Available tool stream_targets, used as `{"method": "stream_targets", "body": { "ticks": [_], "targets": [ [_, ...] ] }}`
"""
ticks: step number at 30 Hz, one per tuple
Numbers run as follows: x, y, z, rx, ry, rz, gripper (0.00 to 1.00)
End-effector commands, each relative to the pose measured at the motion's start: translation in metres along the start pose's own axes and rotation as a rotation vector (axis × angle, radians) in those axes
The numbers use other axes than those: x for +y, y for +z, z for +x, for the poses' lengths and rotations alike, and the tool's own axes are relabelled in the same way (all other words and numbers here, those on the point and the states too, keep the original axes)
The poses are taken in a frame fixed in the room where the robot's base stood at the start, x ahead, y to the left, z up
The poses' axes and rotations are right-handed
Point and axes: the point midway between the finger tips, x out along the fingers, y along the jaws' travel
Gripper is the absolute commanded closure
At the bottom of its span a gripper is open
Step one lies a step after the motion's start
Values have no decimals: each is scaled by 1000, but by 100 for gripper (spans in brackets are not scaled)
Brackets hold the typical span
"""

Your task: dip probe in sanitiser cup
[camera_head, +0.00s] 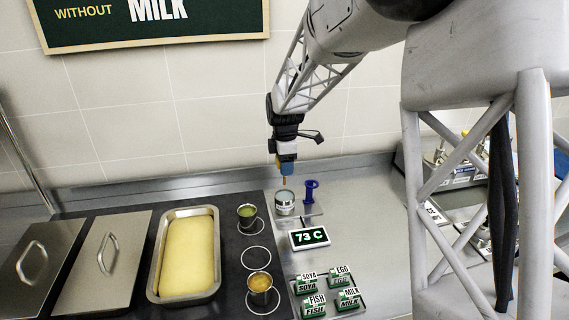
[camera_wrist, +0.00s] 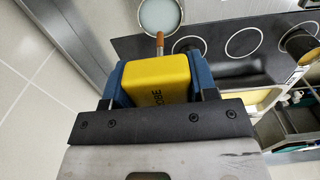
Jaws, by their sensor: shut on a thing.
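My gripper (camera_head: 286,166) points down at the back of the counter, above the sanitiser cup (camera_head: 285,206). In the wrist view my gripper (camera_wrist: 158,84) is shut on the yellow probe (camera_wrist: 157,72), between blue fingers. The probe's thin copper-coloured stem (camera_wrist: 160,42) points towards the cup, which holds pale liquid (camera_wrist: 160,14). In the head view the stem (camera_head: 284,182) hangs over the cup's back rim. Its tip seems to be at or just above the rim; I cannot tell whether it touches the liquid.
A blue stand (camera_head: 311,191) is close right of the cup. A display reading 73 C (camera_head: 309,237) lies in front. A green-filled cup (camera_head: 247,215) and an orange-filled cup (camera_head: 260,289) stand left on the dark mat, beside a yellow-filled pan (camera_head: 187,255). Small allergen tags (camera_head: 325,290) sit front right.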

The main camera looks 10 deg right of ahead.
Motion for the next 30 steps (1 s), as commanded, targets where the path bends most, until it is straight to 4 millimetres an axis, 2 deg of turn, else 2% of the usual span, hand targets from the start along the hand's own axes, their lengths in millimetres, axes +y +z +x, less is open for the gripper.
{"method": "stream_targets", "body": {
  "ticks": [30],
  "targets": [
    [0,0,64,0,-1,0,81]
  ]
}}
